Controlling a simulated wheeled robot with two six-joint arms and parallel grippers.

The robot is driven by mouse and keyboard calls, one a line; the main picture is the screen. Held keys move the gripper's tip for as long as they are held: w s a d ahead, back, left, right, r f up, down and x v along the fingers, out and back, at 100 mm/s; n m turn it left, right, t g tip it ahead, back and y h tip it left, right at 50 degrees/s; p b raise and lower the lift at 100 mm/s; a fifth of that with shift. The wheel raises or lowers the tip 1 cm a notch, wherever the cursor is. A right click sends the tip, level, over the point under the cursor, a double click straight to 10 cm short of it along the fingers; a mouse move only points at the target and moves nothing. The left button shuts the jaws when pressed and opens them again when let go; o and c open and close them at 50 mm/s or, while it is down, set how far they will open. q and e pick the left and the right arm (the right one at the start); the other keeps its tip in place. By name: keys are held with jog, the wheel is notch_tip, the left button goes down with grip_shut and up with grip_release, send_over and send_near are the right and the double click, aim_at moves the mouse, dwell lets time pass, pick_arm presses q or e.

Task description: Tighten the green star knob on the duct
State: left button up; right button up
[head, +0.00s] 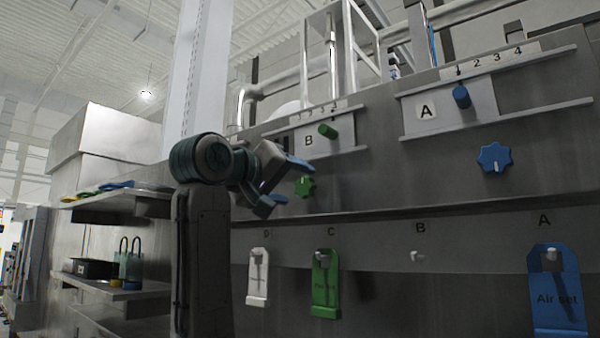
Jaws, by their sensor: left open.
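The green star knob (305,186) sits on the grey metal duct wall, below a plate marked B with a green peg. My left gripper (293,181) is open, with its blue-tipped fingers just left of the knob. One finger is above and one below the knob's level. I cannot tell from this view whether the fingers touch the knob. My right gripper is not in view.
A blue star knob (494,157) sits to the right, below a plate marked A. White (258,277), green (325,283) and blue (557,290) tags hang on hooks below. Shelves (120,195) with small items project at the left. The peg at hook B (417,256) is bare.

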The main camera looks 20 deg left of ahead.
aim_at(303, 187)
pick_arm(q)
jog(key=p+x, duration=0.1)
jog(key=x, duration=0.1)
jog(key=shift+w+d, duration=0.1)
jog(key=shift+w, duration=0.15)
jog(key=shift+w+d, duration=0.1)
jog(key=shift+w, duration=0.2)
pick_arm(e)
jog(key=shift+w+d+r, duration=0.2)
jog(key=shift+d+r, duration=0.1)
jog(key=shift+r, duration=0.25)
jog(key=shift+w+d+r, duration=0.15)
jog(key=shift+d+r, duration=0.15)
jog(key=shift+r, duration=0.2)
pick_arm(q)
jog(key=shift+s, duration=0.1)
jog(key=c, duration=1)
jog(key=shift+o, duration=0.2)
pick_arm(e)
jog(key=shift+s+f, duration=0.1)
